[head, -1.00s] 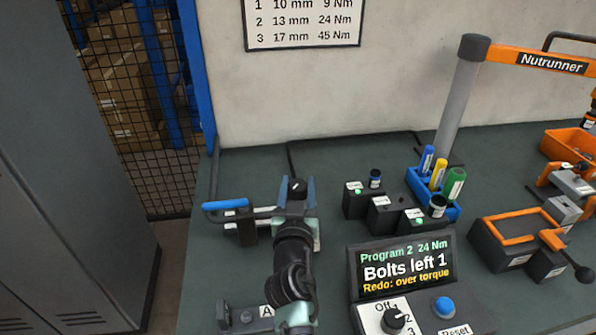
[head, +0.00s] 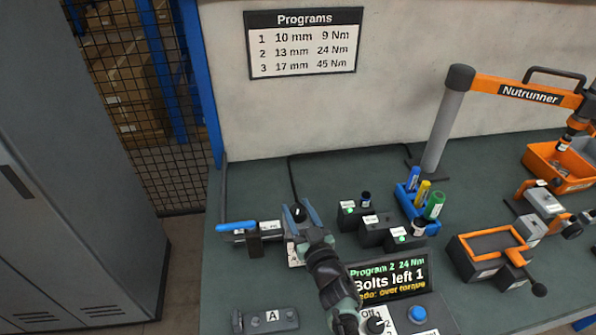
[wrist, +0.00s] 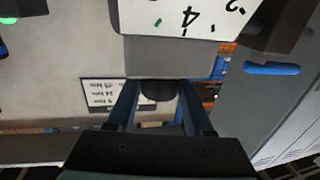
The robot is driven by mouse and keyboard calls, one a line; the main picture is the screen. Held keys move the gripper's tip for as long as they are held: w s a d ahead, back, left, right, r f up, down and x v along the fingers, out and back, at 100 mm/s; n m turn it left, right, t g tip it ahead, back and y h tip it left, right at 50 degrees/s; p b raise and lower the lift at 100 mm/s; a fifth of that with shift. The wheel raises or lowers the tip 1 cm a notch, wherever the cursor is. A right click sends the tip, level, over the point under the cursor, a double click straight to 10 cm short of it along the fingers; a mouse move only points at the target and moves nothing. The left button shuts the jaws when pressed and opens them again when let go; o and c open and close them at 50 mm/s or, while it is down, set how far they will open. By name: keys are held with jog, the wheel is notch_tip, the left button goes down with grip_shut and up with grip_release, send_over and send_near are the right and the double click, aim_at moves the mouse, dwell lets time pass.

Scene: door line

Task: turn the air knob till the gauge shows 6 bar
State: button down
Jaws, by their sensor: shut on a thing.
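The black air knob (head: 298,211) stands at the back left of the bench, between the fingers of my gripper (head: 300,216). In the wrist view the same dark knob (wrist: 159,90) sits between the two blue fingertips (wrist: 160,100), and my gripper is shut on it. The white gauge face (wrist: 180,16) shows upside down at the top of the wrist view, with a 4, part of a 2 and green marks; its needle cannot be made out. In the head view my gripper covers most of the gauge, so no reading can be told.
A blue-handled valve (head: 238,226) lies just left of my gripper. Black blocks (head: 376,228) with green lights and a blue marker rack (head: 428,220) stand to the right. A screen (head: 390,277) and block A (head: 265,319) are nearer. Bare bench lies behind the knob.

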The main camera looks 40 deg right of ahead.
aim_at(298, 208)
jog(key=shift+n+t+y+p, duration=0.4)
jog(key=shift+n+y, duration=0.5)
jog(key=shift+y, duration=0.4)
jog(key=shift+c, duration=1.4)
grip_release()
notch_tip(298, 208, up, 10)
jog(key=p, duration=0.6)
